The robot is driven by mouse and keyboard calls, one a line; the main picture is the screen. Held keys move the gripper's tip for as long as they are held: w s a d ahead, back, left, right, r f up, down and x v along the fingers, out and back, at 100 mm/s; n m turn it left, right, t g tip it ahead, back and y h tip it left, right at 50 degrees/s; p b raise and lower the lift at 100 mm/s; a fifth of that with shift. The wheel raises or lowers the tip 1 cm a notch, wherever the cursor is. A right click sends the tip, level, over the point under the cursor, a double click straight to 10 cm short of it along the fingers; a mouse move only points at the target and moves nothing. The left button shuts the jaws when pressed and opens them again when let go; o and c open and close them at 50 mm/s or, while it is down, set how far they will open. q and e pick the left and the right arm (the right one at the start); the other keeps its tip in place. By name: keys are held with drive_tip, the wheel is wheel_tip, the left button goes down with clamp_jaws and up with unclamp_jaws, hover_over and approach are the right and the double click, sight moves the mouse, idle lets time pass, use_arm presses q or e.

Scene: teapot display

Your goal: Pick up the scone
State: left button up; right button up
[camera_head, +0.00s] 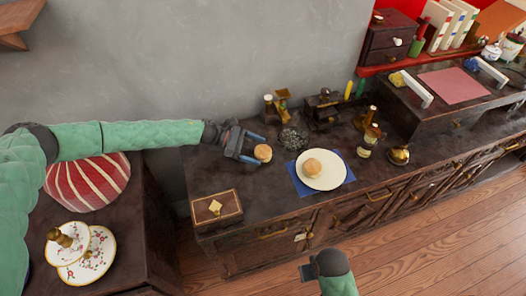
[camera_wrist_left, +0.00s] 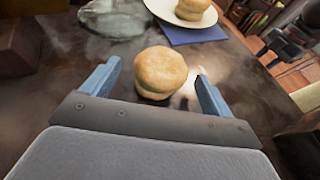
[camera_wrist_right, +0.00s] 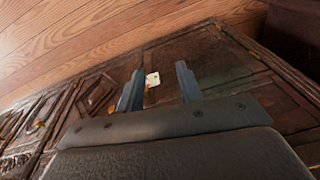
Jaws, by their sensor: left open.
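A round golden scone (camera_head: 263,153) sits on the dark cabinet top. My left gripper (camera_head: 252,147) is open around it or just short of it, with blue fingers. In the left wrist view the scone (camera_wrist_left: 160,73) lies between and slightly beyond the open fingertips (camera_wrist_left: 156,75), not visibly touching either. A second scone (camera_head: 312,167) rests on a white plate (camera_head: 333,181) on a blue napkin (camera_head: 296,178); it also shows at the top of the left wrist view (camera_wrist_left: 193,8). My right gripper (camera_wrist_right: 158,85) is open and empty in front of the cabinet's doors.
A wooden box (camera_head: 217,210) with a pale knob stands at the cabinet's front left. A glass dish (camera_head: 293,138) is behind the plate. Brass scales (camera_head: 282,104), a dark ornate piece (camera_head: 325,107) and bottles (camera_head: 368,143) line the back and right.

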sight(272, 155)
use_arm(q)
drive_tip(key=p+x, duration=0.1)
drive_tip(key=x, duration=0.2)
drive_tip(key=c, duration=1.1)
use_arm(e)
wheel_tip(272, 155, down, 6)
drive_tip(key=shift+w, duration=0.15)
drive_tip(key=shift+f, duration=0.1)
